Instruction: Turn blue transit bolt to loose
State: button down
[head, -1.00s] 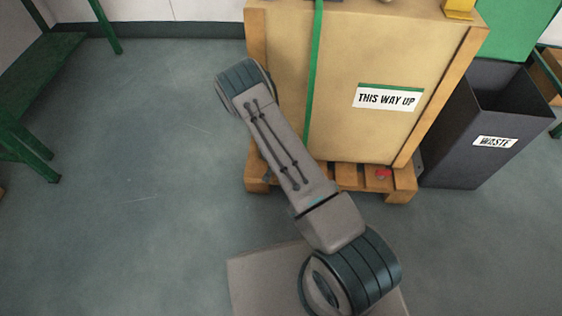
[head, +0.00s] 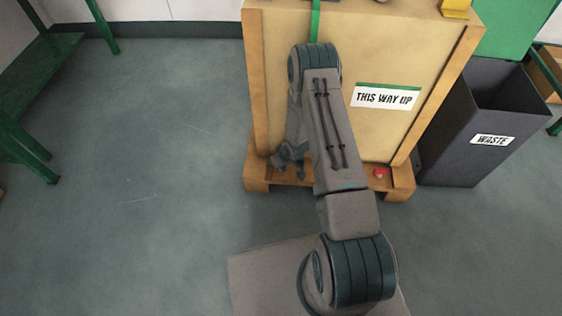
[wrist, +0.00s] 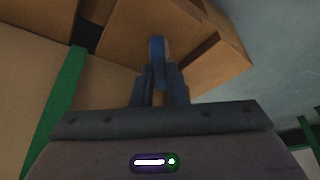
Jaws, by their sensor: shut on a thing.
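The blue transit bolt (wrist: 157,47) shows in the wrist view against the wooden pallet (wrist: 190,45), its blue handle between my fingertips. My gripper (wrist: 160,78) is shut on this handle, with one finger on each side. In the head view my gripper (head: 289,168) is low at the left part of the pallet's front (head: 258,182). The bolt cannot be made out there, hidden by the gripper and arm.
A large crate (head: 375,130) marked "THIS WAY UP", with a green strap, stands on the pallet. A red knob-like part (head: 380,173) sits at the pallet's right front. A dark waste bin (head: 465,155) stands to the right. The floor at left is clear.

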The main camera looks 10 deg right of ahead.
jog(key=n, duration=0.2)
jog(key=n+y, duration=0.1)
jog(key=n, duration=0.1)
jog(key=shift+w+d+g+p, duration=0.2)
jog(key=shift+g+p, duration=0.1)
jog(key=shift+g, duration=0.1)
jog(key=shift+n+g+y, duration=0.6)
jog(key=shift+n+g, duration=0.1)
jog(key=shift+n, duration=1.4)
jog(key=c, duration=1.4)
grip_release()
jog(key=shift+c, duration=0.2)
jog(key=p+v, duration=0.4)
jog(key=v, duration=0.9)
jog(key=shift+r+p, duration=0.35)
jog(key=shift+r, duration=0.05)
jog(key=shift+d, duration=0.15)
